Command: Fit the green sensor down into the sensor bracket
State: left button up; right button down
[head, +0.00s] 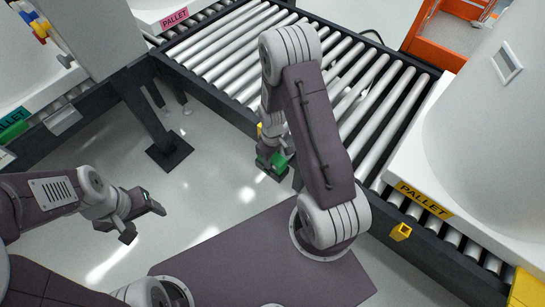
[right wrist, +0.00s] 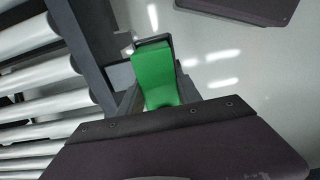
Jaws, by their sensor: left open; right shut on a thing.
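The green sensor (head: 280,160) is in my right gripper (head: 272,167), beside the conveyor's near side rail and above the floor in the head view. In the right wrist view the green sensor (right wrist: 156,75) fills the space between the dark fingers. A yellow square socket with an open top (head: 401,231), which looks like the sensor bracket, is on the conveyor's near side rail, right of my right arm. The held sensor is well apart from it. My left gripper (head: 144,221) is open and empty over the floor at the left.
The roller conveyor (head: 215,62) runs diagonally behind my right arm. A large white tank on a pallet labelled yellow (head: 425,201) stands at the right. A pink-labelled pallet (head: 174,18) is at the back. Another small yellow part (head: 260,130) is partly hidden by my right arm.

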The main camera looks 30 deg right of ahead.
jog(key=shift+f+b, duration=0.4)
jog(key=shift+f, duration=0.3)
jog(key=c, duration=0.7)
grip_release()
jog(key=shift+c, duration=0.2)
jog(key=shift+r, duration=0.1)
notch_tip(320, 180, up, 8)
jog(key=p, duration=0.3)
jog(key=shift+p, duration=0.35)
jog(key=shift+r, duration=0.5)
